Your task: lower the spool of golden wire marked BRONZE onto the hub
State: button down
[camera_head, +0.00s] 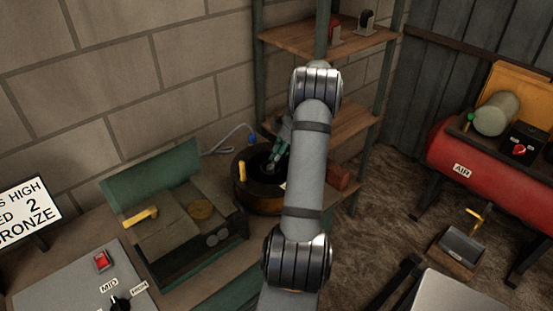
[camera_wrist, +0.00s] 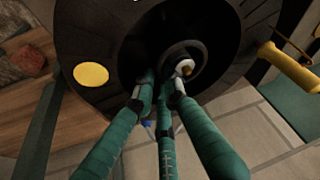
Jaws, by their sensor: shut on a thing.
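A dark round thing (camera_head: 262,200), black on top with a brownish-gold side, is at the middle of the head view, beside the bench. I cannot read BRONZE on it. Its black face also fills the top of the wrist view (camera_wrist: 115,30), with a yellow round spot (camera_wrist: 90,74) near the rim. My gripper (camera_head: 280,150) comes down on its middle from above. In the wrist view the green fingers of my gripper (camera_wrist: 162,88) are closed in at the raised dark centre, beside a small pale tip (camera_wrist: 185,67). The hub beneath cannot be made out, nor any gap below.
A green-backed machine (camera_head: 150,180) with a yellow handle (camera_head: 140,217) stands close on the left. A grey control box (camera_head: 80,285) is at lower left. A wooden shelf rack (camera_head: 330,40) stands behind, and a red AIR tank (camera_head: 475,170) is at right.

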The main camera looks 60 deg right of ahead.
jog(key=shift+w+a, duration=0.1)
jog(key=c, duration=1.7)
grip_release()
jog(key=shift+c, duration=0.2)
jog(key=shift+a+f, duration=0.1)
jog(key=shift+f, duration=0.05)
jog(key=v, duration=1.2)
jog(key=shift+d+r, duration=0.25)
jog(key=shift+d, duration=0.05)
jog(key=shift+f, duration=0.1)
